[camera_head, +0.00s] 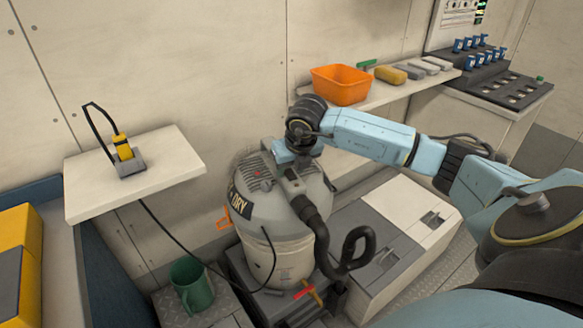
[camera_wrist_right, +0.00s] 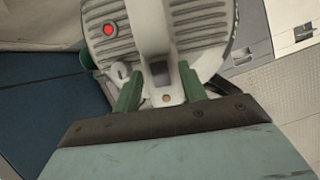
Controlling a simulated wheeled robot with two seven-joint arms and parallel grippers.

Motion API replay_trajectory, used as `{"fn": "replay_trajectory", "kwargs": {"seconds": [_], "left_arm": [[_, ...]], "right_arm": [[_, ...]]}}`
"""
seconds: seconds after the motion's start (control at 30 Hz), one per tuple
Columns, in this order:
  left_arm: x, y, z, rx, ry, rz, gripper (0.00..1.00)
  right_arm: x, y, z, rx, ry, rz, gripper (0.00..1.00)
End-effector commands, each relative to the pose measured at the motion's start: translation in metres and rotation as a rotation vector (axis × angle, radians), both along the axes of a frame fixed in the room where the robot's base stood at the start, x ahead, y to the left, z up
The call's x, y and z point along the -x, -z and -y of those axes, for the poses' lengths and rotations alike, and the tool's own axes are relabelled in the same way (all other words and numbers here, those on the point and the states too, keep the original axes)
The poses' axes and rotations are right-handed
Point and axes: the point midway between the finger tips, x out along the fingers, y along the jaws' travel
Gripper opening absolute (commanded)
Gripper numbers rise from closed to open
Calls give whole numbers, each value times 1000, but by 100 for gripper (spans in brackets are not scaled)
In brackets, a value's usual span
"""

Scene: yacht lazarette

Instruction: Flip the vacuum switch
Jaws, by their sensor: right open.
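The vacuum (camera_head: 285,225) is a grey and cream canister with a ribbed grey lid and a dark label ending in "DRY". It stands upright on a dark base. A small red round part (camera_wrist_right: 110,29) is on its lid, left of the pale handle (camera_wrist_right: 155,25) in the wrist view. A dark grey rectangular piece (camera_wrist_right: 161,74) shows between my fingers; I cannot tell if it is the switch. My right gripper (camera_wrist_right: 160,88) is open above the lid, its green fingers either side of that piece. Contact is unclear. My left gripper is out of view.
A black hose (camera_head: 318,235) hangs at the vacuum's front right. A green mug (camera_head: 191,284) stands at its left. A white shelf (camera_head: 180,182) holds a yellow corded device (camera_head: 122,148). An orange bin (camera_head: 340,86) sits on the back shelf. A grey-white box (camera_head: 400,225) stands right of the vacuum.

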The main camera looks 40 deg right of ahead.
Motion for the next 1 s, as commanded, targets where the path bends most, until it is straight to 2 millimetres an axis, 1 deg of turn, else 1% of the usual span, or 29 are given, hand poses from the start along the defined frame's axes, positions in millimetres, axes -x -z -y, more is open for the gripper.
{"fn": "replay_trajectory", "kwargs": {"seconds": [0.13, 0.4, 0.47, 0.63, 0.67, 0.73, 0.8, 0.87, 1.0], "left_arm": [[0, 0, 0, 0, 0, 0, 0], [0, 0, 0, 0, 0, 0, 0], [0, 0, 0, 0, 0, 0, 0], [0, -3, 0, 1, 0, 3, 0], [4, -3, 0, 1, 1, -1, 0], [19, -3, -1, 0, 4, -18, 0], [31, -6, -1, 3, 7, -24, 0], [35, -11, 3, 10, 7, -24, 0], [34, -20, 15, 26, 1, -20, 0]], "right_arm": [[0, 0, 0, 0, 0, 0, 42], [0, 0, 0, 0, 0, -1, 6], [0, 0, 0, 0, 0, -1, 0], [-1, -2, 0, -5, 1, -14, 0], [-1, -2, 0, -9, 1, -22, 0], [-3, -3, 1, -17, 3, -51, 0], [-5, -5, 1, -33, 3, -97, 0], [-6, -6, 1, -46, 3, -140, 0], [-10, -5, 2, -74, 4, -231, 0]]}}
